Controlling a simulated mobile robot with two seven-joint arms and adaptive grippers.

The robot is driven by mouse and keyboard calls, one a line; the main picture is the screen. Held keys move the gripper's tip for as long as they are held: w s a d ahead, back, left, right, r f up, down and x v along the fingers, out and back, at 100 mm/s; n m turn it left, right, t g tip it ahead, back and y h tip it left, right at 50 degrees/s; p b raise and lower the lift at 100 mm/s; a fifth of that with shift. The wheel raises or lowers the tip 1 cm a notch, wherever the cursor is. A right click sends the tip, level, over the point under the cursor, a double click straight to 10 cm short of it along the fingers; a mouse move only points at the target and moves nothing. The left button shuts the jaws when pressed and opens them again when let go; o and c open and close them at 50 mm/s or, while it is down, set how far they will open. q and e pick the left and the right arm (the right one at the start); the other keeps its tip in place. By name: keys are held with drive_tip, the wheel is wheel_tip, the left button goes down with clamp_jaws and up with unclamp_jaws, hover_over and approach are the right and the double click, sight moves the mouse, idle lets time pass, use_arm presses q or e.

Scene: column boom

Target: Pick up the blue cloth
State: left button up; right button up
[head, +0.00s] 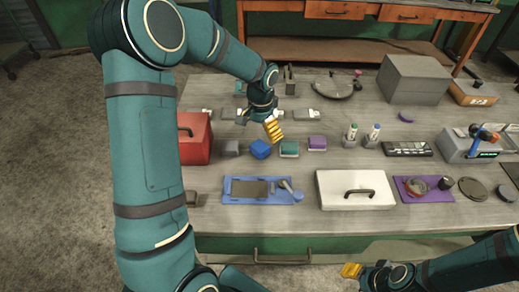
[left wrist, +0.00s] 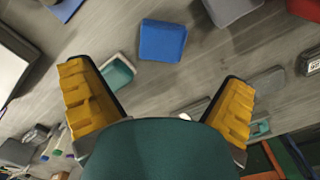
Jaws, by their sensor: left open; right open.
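The blue cloth (head: 261,149) looks like a small folded block on the table, in a row between a grey piece and a green one. In the left wrist view the blue cloth (left wrist: 162,40) lies at the top centre, beyond the fingertips and apart from them. My left gripper (head: 273,130) is above the table just behind and slightly right of the cloth. In its wrist view the two yellow fingers (left wrist: 160,95) are wide apart with nothing between them. My right gripper (head: 351,271) is open, at the table's front side, far from the cloth.
A red box (head: 195,140) stands left of the row. The green piece (head: 289,149) and purple piece (head: 317,143) are to the right. A blue mat (head: 235,197) and a white lidded box (head: 355,203) are in front. Several grey items lie behind the row.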

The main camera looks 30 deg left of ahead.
sight(260, 146)
use_arm(q)
wheel_tip(260, 146, down, 8)
drive_tip(key=shift+s+a+f+b, duration=0.1)
drive_tip(key=shift+a+b, duration=0.05)
drive_tip(key=shift+b, duration=0.65)
drive_tip(key=c, duration=1.2)
